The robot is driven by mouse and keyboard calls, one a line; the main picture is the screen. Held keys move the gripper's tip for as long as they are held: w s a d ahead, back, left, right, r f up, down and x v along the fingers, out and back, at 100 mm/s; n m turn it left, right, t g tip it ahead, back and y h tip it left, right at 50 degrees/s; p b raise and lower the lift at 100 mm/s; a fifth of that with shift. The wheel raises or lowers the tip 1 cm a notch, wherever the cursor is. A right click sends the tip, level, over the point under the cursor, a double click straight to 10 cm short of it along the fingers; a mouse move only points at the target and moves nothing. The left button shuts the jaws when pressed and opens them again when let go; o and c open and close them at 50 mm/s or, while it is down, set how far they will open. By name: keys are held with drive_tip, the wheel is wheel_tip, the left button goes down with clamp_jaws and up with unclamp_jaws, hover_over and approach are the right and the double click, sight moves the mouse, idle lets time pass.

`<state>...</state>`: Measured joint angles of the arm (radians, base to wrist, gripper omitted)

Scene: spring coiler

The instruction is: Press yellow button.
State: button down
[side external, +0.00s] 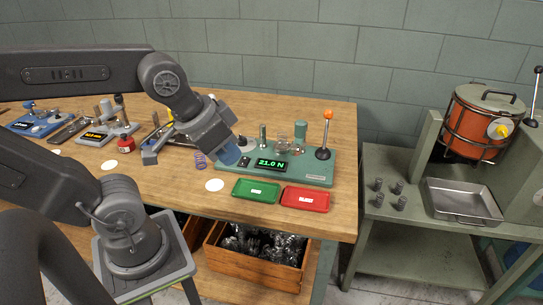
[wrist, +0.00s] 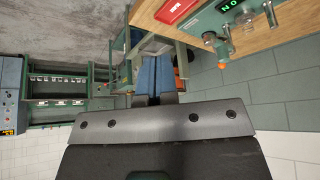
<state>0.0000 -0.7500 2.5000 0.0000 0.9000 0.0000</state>
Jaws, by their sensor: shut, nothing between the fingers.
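My gripper (side external: 229,154) is over the wooden bench, just left of the green force tester (side external: 317,174). Its blue fingers, also in the wrist view (wrist: 153,76), are shut with nothing between them. In the side view they are close to the tester's display, which reads 21.0 N; I cannot tell whether they touch it. No clear yellow button shows. A yellow patch on a pale round fitting (side external: 498,130) is on the front of the orange drum (side external: 480,122) at the far right, well away from my gripper. I cannot tell whether it is a button.
A green tray (side external: 257,198) and a red tray (side external: 305,207) lie in front of the tester. The tester's lever has an orange knob (side external: 328,115). A gap separates bench and stand.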

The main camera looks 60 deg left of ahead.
idle(0.3)
drive_tip(key=w+a+f+t+y, duration=0.1)
drive_tip(key=w+a+y, duration=0.3)
drive_tip(key=a, duration=0.5)
drive_tip(key=w+a+f+t+y, duration=0.1)
drive_tip(key=w+a+t+y, duration=0.15)
drive_tip(key=w+a, duration=0.55)
drive_tip(key=s+a+f+m+h, duration=0.2)
drive_tip(key=a+f+m+h, duration=0.1)
drive_tip(key=a+f, duration=0.5)
drive_tip(key=a+m, duration=0.1)
drive_tip(key=a, duration=0.1)
drive_tip(key=shift+a+f+m, duration=0.25)
drive_tip(key=shift+a+m, duration=0.15)
drive_tip(key=shift+s+f+g, duration=0.1)
drive_tip(key=shift+g, duration=0.15)
drive_tip(key=shift+f, duration=4.3)
drive_tip(key=shift+f, duration=0.15)
